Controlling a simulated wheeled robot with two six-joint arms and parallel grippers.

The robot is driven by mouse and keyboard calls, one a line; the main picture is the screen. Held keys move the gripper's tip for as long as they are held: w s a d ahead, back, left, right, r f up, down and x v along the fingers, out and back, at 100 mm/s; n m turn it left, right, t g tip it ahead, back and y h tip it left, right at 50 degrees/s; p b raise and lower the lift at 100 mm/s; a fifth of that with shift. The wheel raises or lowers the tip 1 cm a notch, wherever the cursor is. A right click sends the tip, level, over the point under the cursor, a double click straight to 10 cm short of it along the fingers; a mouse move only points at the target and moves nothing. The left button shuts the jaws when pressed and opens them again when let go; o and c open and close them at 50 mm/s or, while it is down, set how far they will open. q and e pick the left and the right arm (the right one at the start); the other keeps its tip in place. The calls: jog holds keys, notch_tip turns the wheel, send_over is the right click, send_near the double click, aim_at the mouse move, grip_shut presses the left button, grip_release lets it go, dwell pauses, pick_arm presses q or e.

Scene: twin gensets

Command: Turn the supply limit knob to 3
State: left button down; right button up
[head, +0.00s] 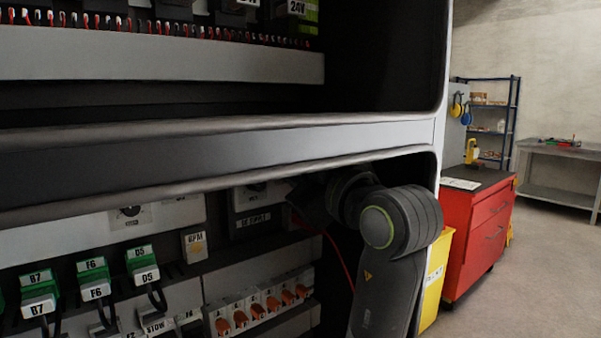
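A white module with a dark knob (257,187) sits in the lower cabinet bay, and a label plate (253,220) is below it. The label's text is too small to read surely, so I cannot tell whether this is the supply limit knob. Another dark round knob (130,211) with a scale is on a pale panel farther left. My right gripper (303,203) is in the bay just right of the label plate. It is dark and in shadow, its fingers are not clear, and it may hide part of that module. My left gripper is out of view.
A metal cabinet crossbar (220,157) runs above the lower bay. Green plugs (93,278), a small labelled module (195,246) and orange-tipped switches (255,305) fill the bay. A thin red cable (341,262) hangs beside my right arm. A yellow bin (437,280) and red cabinet (478,240) stand right.

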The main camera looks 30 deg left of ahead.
jog(key=shift+w, duration=0.1)
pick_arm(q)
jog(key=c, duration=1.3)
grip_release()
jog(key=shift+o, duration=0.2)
pick_arm(e)
jog(key=shift+a, duration=0.2)
jog(key=w+a+r+b, duration=0.2)
jog(key=w+r+b, duration=0.1)
jog(key=w+b, duration=0.45)
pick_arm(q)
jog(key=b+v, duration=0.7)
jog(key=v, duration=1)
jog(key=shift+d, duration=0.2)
pick_arm(e)
jog(key=w+a+r+t+y, duration=0.1)
jog(key=w+r, duration=0.1)
jog(key=r, duration=0.4)
jog(key=w+a+r+y, duration=0.1)
jog(key=w+a+r, duration=0.1)
jog(key=r, duration=0.5)
jog(key=shift+w+m+t, duration=0.2)
jog(key=shift+m+t, duration=0.2)
